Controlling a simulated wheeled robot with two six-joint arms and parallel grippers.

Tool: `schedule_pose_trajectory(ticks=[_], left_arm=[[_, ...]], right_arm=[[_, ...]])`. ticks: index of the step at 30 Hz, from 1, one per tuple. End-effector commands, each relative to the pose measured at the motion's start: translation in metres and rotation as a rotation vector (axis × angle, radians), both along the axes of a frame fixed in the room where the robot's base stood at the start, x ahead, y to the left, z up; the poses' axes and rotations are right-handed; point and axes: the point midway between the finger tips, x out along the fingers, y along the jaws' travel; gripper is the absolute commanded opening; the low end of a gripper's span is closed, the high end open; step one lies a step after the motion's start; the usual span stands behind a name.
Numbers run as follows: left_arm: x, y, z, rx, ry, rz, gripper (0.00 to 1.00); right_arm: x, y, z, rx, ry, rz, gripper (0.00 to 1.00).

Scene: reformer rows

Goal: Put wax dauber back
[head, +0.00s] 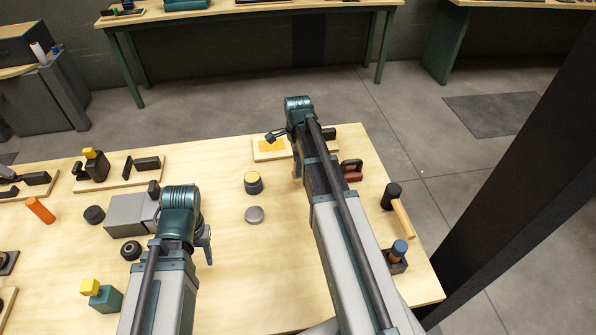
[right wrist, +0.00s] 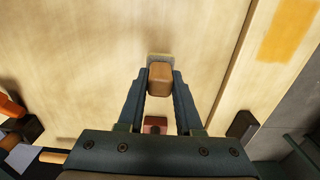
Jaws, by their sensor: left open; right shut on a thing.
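My right gripper (right wrist: 161,82) is shut on a rounded wooden block, which I take for the wax dauber (right wrist: 160,76). A paler grey-tan part (right wrist: 159,56) shows just beyond the block. In the head view my right gripper (head: 274,137) is at the far side of the table, over or beside a pale board with an orange patch (head: 270,146). The dauber cannot be made out there. The orange patch also shows in the right wrist view (right wrist: 290,28), to the right of the dauber. My left gripper (head: 207,243) is open and empty over the table, right of a grey box.
The grey box (head: 128,214) stands left of my left gripper. A red block with a dark handle (head: 351,170), a mallet (head: 402,212) and a blue-topped tool in a holder (head: 398,256) lie right.

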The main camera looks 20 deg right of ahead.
Motion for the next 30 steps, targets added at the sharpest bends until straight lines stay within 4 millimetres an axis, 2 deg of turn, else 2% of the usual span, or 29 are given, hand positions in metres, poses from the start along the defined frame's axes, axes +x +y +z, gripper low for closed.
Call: schedule_pose_trajectory(ticks=[4,7,15,28,29,30], left_arm=[[0.0,0.0,0.0,0.0,0.0,0.0,0.5],[0.0,0.0,-0.002,0.0,0.0,0.0,0.5],[0.0,0.0,-0.038,0.0,0.0,0.0,0.5],[0.0,0.0,-0.04,0.0,0.0,0.0,0.5],[0.0,0.0,-0.04,0.0,0.0,0.0,0.5],[0.0,0.0,-0.039,0.0,0.0,0.0,0.5]], right_arm=[[0.003,-0.002,0.0,0.0,0.0,0.0,0.0],[0.013,-0.007,-0.002,0.0,0.0,0.0,0.0],[0.011,-0.006,-0.038,0.0,0.0,0.001,0.0],[0.01,-0.006,-0.04,0.0,0.0,0.0,0.0],[0.011,-0.006,-0.04,0.0,0.0,0.0,0.36],[0.01,-0.006,-0.039,0.0,0.0,0.0,0.43]])
